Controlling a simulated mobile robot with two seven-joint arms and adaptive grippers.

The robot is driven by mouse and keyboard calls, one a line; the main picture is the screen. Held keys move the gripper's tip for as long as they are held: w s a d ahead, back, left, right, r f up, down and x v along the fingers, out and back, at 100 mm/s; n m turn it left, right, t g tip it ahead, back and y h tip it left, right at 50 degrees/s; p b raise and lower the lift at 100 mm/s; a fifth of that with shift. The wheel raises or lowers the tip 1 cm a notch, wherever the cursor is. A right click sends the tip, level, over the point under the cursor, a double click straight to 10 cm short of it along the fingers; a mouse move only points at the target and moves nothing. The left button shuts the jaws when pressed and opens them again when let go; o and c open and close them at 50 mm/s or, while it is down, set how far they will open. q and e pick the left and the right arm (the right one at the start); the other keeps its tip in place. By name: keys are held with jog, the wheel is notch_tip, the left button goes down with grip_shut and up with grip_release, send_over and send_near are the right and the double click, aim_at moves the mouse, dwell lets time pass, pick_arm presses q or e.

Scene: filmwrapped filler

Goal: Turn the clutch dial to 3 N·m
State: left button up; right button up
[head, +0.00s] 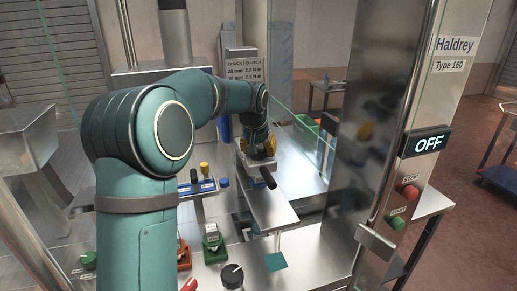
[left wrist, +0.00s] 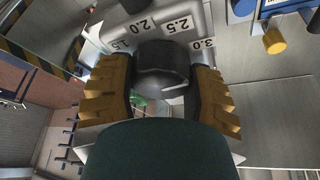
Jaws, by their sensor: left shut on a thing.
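The clutch dial (left wrist: 163,66) is a dark, rounded knob in the left wrist view. Around it are labels 1.5, 2.0, 2.5 and 3.0 on a grey housing; the 3.0 label (left wrist: 208,44) is to the right of the knob. My left gripper (left wrist: 163,88) has yellow ridged fingers, one on each side of the dial, and is shut on it. In the head view the left gripper (head: 259,150) is at the machine's head and hides the dial. I cannot make out a pointer or which value is set. My right gripper is in neither view.
A sign (head: 245,70) reads chuck/clutch with mm and N·m values. Small colored fixtures (head: 212,240) stand at the front.

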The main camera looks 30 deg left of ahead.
aim_at(259, 146)
pick_arm(q)
jog(key=shift+m, duration=0.4)
jog(key=o, duration=1.2)
notch_tip(259, 146, up, 10)
dwell(0.4)
